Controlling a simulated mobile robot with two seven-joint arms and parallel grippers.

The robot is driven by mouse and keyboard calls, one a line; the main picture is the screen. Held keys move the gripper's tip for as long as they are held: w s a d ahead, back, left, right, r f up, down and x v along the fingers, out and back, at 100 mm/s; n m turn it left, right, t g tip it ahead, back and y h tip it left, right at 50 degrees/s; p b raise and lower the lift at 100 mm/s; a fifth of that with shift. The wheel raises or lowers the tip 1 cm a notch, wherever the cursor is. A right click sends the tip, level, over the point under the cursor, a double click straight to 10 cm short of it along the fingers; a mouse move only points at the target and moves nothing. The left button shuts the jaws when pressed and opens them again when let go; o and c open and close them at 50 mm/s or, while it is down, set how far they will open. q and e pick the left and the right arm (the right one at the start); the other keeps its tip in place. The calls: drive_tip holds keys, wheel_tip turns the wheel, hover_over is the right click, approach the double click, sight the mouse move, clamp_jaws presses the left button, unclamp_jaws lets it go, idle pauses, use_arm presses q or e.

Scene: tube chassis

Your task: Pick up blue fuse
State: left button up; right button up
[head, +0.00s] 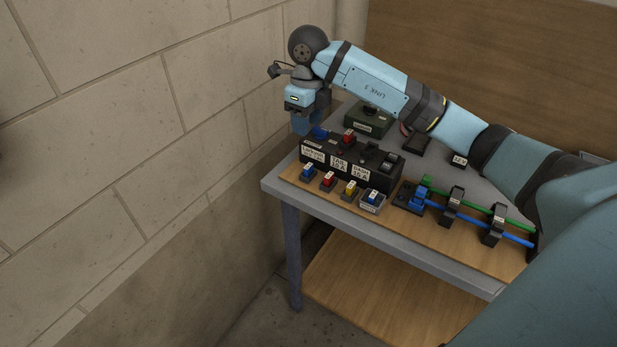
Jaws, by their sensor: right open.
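A blue fuse (308,172) with a light label stands at the left end of the front row on the wooden board. Another blue piece (320,132) sits on top of the black labelled fuse block (350,160), at its left end. A third blue piece (373,197) sits in a small grey holder at the right end of the front row. My right gripper (304,124) is open and points down over the left end of the block, close to the blue piece there. Whether it touches that piece cannot be told. My left gripper is out of view.
A red fuse (328,181) and a yellow fuse (350,191) stand in the front row. A red piece (348,136) is on the block. Black clips (452,205) hold green and blue tubes at right. A dark green box (368,121) stands behind. A wall is left.

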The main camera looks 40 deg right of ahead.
sight(309, 166)
drive_tip(key=f, duration=1.3)
drive_tip(key=shift+d+f, duration=0.2)
drive_tip(key=c, duration=0.7)
